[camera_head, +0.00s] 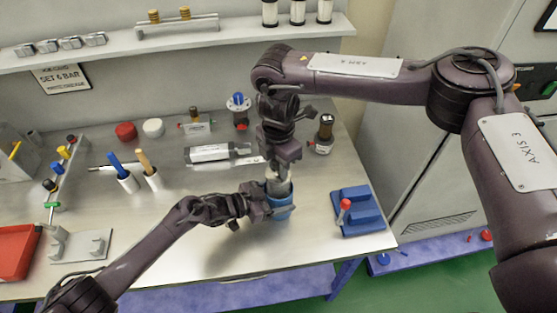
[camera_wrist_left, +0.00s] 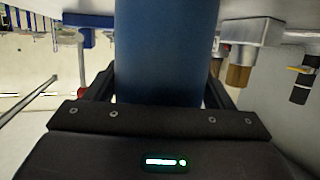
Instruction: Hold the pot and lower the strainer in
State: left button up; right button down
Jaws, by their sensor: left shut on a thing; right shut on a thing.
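The blue pot (camera_head: 281,207) stands near the front right of the bench. My left gripper (camera_head: 268,208) is shut on it from its left side. In the left wrist view the blue pot (camera_wrist_left: 168,50) fills the space between the two dark fingers (camera_wrist_left: 160,98). The grey strainer (camera_head: 279,186) is at the pot's mouth, partly hidden by the gripper above. My right gripper (camera_head: 280,165) is shut on the strainer from above. How deep the strainer sits in the pot is hard to tell.
A blue block with a red-topped handle (camera_head: 357,209) stands just right of the pot. A grey cylinder unit (camera_head: 209,153) lies behind, left of the right gripper. The bench left of the pot is mostly clear.

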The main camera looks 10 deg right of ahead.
jog(key=shift+f, duration=3.7)
jog(key=c, duration=1)
grip_release()
jog(key=shift+c, duration=0.2)
notch_tip(320, 180, up, 12)
